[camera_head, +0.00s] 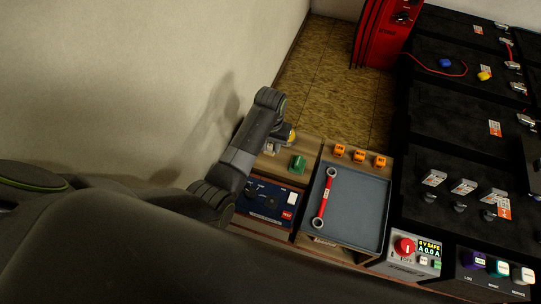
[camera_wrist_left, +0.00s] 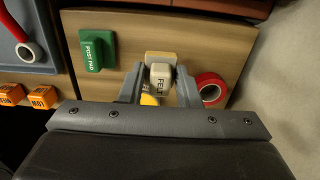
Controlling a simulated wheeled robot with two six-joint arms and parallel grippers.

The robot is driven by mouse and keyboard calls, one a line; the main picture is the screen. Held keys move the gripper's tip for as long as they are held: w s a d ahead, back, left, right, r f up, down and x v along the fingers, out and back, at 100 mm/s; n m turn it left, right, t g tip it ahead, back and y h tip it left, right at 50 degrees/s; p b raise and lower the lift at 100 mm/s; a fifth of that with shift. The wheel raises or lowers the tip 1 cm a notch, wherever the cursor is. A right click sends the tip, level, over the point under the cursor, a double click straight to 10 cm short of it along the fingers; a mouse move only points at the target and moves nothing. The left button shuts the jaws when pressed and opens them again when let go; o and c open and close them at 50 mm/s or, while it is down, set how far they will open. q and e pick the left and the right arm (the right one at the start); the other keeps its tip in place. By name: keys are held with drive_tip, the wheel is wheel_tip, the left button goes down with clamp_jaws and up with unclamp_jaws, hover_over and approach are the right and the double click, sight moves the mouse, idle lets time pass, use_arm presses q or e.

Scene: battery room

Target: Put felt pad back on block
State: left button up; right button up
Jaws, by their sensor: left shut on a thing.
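My left gripper (camera_wrist_left: 158,88) is shut on a pale piece labelled FELT (camera_wrist_left: 160,78), the felt pad, held between its two fingers. A tan block-like piece (camera_wrist_left: 160,57) shows just behind the pad, and a yellow labelled piece (camera_wrist_left: 150,99) shows below it; I cannot tell whether they touch the pad. In the head view my left gripper (camera_head: 279,138) is over the wooden top, with yellow (camera_head: 291,137) showing at its tip. The pad is not clear in that view. My right gripper is not in view.
A green POST PAD block (camera_wrist_left: 98,51) and a red tape roll (camera_wrist_left: 211,88) are on the wooden top. A grey tray (camera_head: 355,210) holds a red wrench (camera_head: 324,196). Several orange blocks (camera_head: 359,156) line its far edge. Black battery units (camera_head: 450,150) stand at right.

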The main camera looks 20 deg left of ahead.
sight(271, 160)
use_arm(q)
drive_tip(key=shift+f, duration=3)
drive_tip(key=shift+f+b, duration=0.15)
drive_tip(key=shift+b, duration=0.2)
drive_tip(key=o, duration=0.9)
drive_tip(key=shift+r, duration=0.35)
wheel_tip(271, 160, up, 12)
drive_tip(key=shift+f+p, duration=0.15)
drive_tip(key=shift+p, duration=0.45)
drive_tip(key=shift+f, duration=0.1)
